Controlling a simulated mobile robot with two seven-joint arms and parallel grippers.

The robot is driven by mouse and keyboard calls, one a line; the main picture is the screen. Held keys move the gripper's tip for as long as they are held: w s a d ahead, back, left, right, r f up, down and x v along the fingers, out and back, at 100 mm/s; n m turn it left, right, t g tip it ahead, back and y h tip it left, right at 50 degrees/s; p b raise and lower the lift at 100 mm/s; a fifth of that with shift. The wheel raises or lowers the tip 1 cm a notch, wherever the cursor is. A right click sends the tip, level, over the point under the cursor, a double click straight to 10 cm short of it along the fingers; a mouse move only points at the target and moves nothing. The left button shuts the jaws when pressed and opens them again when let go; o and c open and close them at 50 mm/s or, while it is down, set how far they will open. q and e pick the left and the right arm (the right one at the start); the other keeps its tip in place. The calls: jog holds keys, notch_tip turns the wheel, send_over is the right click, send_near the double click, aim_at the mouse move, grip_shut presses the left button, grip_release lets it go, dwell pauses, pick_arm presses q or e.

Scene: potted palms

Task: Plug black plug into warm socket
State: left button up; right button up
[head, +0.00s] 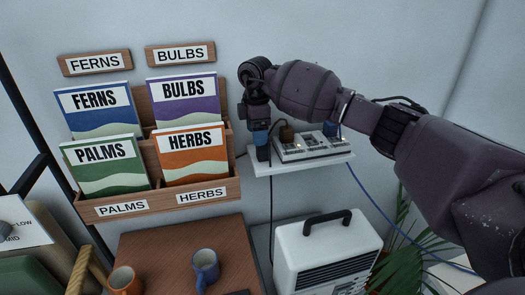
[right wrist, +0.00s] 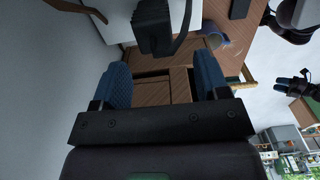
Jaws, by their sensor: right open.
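A black plug (head: 263,153) stands at the left end of a small white wall shelf (head: 310,165). In the right wrist view the black plug (right wrist: 152,28) shows with its cord, beyond my fingertips. My right gripper (head: 261,137) is just above it, pointing down. In the right wrist view the blue fingertips of my right gripper (right wrist: 163,83) are wide apart with nothing between them. A grey socket strip (head: 310,146) lies on the shelf; I cannot read which socket is warm. A dark shape like my left gripper (right wrist: 296,84) is small at the right wrist view's edge.
A wooden seed-packet rack (head: 222,190) is to the left. Below are a white heater (head: 327,250), a blue mug (head: 205,268) and an orange mug (head: 123,281).

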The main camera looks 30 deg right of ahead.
aim_at(263, 150)
notch_tip(263, 150, down, 5)
jog(key=shift+w+d+b, duration=0.1)
jog(key=shift+w+b, duration=0.05)
jog(key=shift+b, duration=0.25)
jog(key=c, duration=1)
jog(key=shift+r, duration=0.1)
